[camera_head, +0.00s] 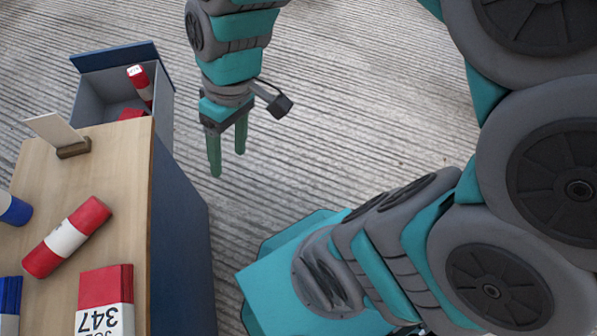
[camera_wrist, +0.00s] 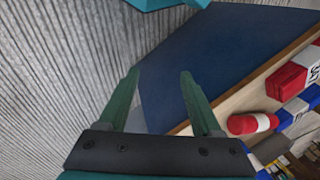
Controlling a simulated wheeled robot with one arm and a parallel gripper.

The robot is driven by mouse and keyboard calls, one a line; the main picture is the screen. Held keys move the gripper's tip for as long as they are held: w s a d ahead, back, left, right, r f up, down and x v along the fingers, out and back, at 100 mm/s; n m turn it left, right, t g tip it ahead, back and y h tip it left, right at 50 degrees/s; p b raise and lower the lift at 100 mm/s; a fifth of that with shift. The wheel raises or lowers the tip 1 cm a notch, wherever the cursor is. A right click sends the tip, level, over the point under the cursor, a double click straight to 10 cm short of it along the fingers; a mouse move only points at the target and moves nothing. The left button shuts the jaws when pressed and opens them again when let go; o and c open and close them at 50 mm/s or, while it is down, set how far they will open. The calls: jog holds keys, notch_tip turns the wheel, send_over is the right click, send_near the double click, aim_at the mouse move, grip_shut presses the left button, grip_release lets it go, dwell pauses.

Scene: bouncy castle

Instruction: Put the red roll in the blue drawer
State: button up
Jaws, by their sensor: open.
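A red roll with a white band (camera_head: 67,237) lies on the wooden cabinet top in the head view. It also shows at the right of the wrist view (camera_wrist: 250,123). The blue-fronted drawer (camera_head: 112,57) is pulled open at the cabinet's far end. In it are another red-and-white piece (camera_head: 141,86), leaning, and a red piece (camera_head: 130,114) partly hidden by the cabinet top. My gripper (camera_head: 228,163) is open and empty, pointing down beside the cabinet, to the right of the drawer. In the wrist view its fingers (camera_wrist: 160,72) are apart with nothing between them.
A red block marked 347 (camera_head: 104,295), a blue-and-white roll (camera_head: 14,209), a blue-and-white block (camera_head: 9,300) and a card in a wooden holder (camera_head: 73,148) are also on the cabinet top.

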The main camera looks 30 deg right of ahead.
jog(key=s+d+f+m+h, duration=0.2)
jog(key=s+d+m, duration=0.3)
jog(key=s+d, duration=0.3)
jog(key=shift+s+m+g+h, duration=0.3)
jog(key=shift+s+g+h, duration=0.15)
jog(key=shift+s, duration=0.2)
